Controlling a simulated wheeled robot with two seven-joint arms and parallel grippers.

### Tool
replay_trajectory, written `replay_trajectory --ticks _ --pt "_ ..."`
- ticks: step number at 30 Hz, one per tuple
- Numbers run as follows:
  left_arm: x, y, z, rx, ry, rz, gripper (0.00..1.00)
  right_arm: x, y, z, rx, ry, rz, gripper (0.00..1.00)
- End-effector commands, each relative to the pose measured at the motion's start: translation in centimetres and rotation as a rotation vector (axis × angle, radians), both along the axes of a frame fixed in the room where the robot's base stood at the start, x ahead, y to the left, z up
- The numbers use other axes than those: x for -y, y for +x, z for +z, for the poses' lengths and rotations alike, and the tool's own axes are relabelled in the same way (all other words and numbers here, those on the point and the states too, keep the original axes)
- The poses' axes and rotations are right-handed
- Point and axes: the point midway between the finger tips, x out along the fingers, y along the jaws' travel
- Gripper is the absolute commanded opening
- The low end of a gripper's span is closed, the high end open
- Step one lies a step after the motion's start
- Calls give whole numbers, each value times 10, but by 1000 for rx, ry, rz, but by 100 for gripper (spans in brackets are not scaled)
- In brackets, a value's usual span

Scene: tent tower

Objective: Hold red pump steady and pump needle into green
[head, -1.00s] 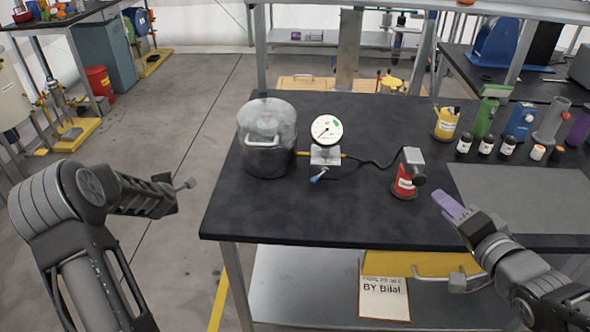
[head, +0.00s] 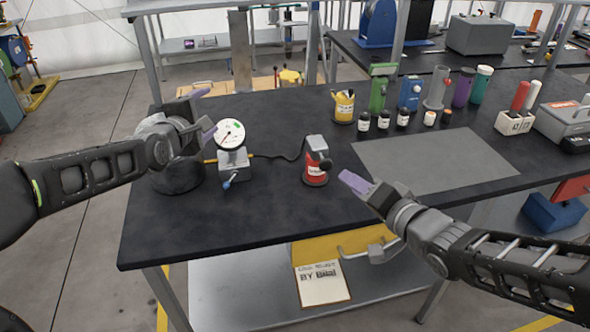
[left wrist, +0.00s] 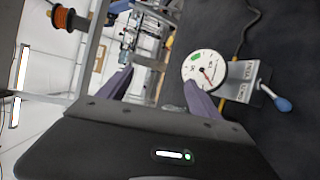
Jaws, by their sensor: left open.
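The red pump (head: 314,172) stands upright on the dark table, with a grey top and a black hose towards the gauge. The round white gauge (head: 230,134) has a green mark at its upper right; its needle points lower left, away from the green. It also shows in the left wrist view (left wrist: 204,70). My left gripper (head: 204,113) is open over the dark pot (head: 178,178), just left of the gauge, and hides much of the pot. My right gripper (head: 354,183) is right of the pump, apart from it; its finger gap cannot be made out.
A block with a blue-handled valve (head: 227,185) sits under the gauge. A yellow cup (head: 343,106), small bottles and coloured containers stand at the back right. A grey mat (head: 436,160) lies bare on the right. The table front is clear.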

Motion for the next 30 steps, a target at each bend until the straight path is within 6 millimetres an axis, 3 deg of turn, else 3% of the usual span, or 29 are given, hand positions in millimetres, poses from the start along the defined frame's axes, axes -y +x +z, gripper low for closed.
replay_trajectory --ticks 1,6,11,15,21,30 --pt "24 -3 -13 -8 145 -92 74 0 0 0 0 0 0 36" --pt "92 -22 -59 15 668 -410 74 0 0 0 0 0 0 36" --pt "149 -45 -106 131 1178 -733 74 0 0 0 0 0 0 36" --pt "184 -37 -121 331 1422 -863 74 0 0 0 0 0 0 36" --pt "212 -34 -131 506 1599 -934 74 0 0 0 0 0 0 36" --pt "216 -33 -131 538 1631 -941 74 0 0 0 0 0 0 36"
